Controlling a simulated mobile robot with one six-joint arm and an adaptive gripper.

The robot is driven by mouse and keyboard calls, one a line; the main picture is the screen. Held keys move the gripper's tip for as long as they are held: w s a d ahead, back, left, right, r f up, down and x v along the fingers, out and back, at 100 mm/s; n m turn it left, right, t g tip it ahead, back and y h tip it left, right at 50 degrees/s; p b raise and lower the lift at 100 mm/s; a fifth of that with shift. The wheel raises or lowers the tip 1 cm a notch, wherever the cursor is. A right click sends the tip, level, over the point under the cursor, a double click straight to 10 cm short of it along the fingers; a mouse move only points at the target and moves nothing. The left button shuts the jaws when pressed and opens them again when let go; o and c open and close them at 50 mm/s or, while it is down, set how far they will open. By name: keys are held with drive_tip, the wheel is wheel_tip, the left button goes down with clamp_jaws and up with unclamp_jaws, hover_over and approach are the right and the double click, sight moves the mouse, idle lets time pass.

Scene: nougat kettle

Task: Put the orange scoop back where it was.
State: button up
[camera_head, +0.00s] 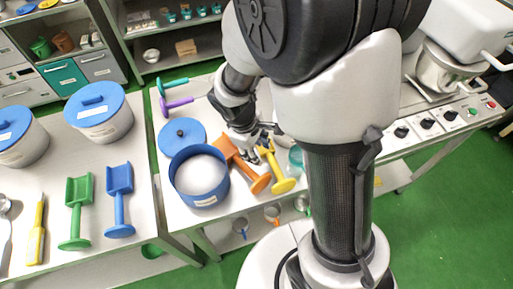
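The orange scoop (228,150) is on the middle table, right beside the blue pot (193,202), with its handle end (260,183) toward the front edge. I cannot tell whether it rests on the table or is slightly raised. My gripper (252,150) reaches down between the orange scoop and a yellow scoop (280,184) just to its right. The fingers are small and partly hidden, so I cannot tell whether they are open or touch either scoop.
The blue pot holds white powder; a blue lid (181,132) lies behind it. Green (76,214) and blue (119,203) scoops and blue-lidded tubs (103,117) stand on the left table. Purple (177,105) and green (173,84) scoops lie at the back. A steel kettle (440,72) stands right.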

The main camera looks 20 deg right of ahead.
drive_tip(key=w+p+v, duration=0.1)
drive_tip(key=p+v, duration=0.4)
drive_tip(key=v, duration=0.8)
drive_tip(key=s+d+r+m+t+y, duration=0.2)
drive_tip(key=s+d+r+m+t, duration=0.1)
drive_tip(key=s+r+m, duration=0.6)
drive_tip(key=s+r+t, duration=0.1)
drive_tip(key=s+r, duration=0.3)
drive_tip(key=s, duration=0.2)
drive_tip(key=shift+s+y, duration=0.2)
drive_tip(key=shift+y, duration=0.1)
drive_tip(key=shift+r, duration=0.1)
wheel_tip(320, 180, down, 2)
drive_tip(key=shift+b, duration=1)
